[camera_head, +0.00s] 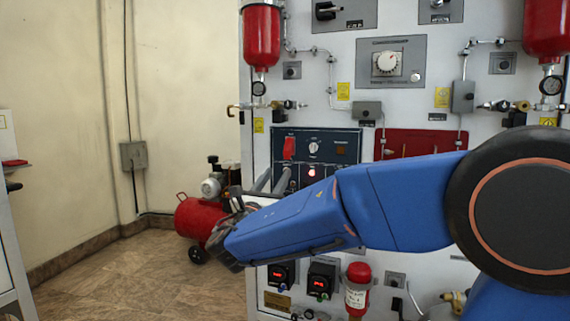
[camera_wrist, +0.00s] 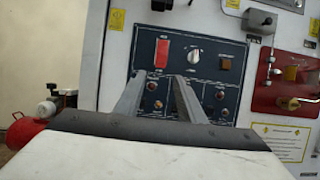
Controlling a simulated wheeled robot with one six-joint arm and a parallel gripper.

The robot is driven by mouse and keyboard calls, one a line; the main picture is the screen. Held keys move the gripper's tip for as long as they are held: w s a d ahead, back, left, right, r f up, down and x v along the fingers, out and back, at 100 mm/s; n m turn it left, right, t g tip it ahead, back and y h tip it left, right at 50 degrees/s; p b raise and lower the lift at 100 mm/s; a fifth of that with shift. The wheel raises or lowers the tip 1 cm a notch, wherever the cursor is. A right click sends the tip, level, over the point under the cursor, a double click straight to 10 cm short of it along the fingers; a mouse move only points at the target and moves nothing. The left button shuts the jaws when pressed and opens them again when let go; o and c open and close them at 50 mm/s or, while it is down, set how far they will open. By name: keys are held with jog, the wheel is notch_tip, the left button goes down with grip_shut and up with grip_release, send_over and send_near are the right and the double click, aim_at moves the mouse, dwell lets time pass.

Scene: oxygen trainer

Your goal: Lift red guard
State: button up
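The red guard (camera_head: 289,148) is a small upright red cover at the upper left of a dark blue control panel (camera_head: 345,148). In the wrist view the guard (camera_wrist: 162,50) shows whole, just above and beyond my fingertips. My gripper (camera_wrist: 160,77) has its two grey fingers apart, with nothing between them. In the head view my gripper (camera_head: 273,179) points at the panel, lower than the guard. The guard looks down against the panel, and I see no contact with it.
A white knob (camera_head: 313,148) sits right of the guard, and a lit red lamp (camera_head: 312,172) is below it. A red plate with a brass fitting (camera_wrist: 291,73) is further right. A red compressor (camera_head: 195,218) stands on the floor at left. Open floor lies at lower left.

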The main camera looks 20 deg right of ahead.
aim_at(289, 148)
jog(key=x, duration=0.7)
jog(key=shift+w+d, duration=0.25)
jog(key=shift+w, duration=0.05)
jog(key=shift+r, duration=0.1)
jog(key=shift+c, duration=0.2)
grip_shut()
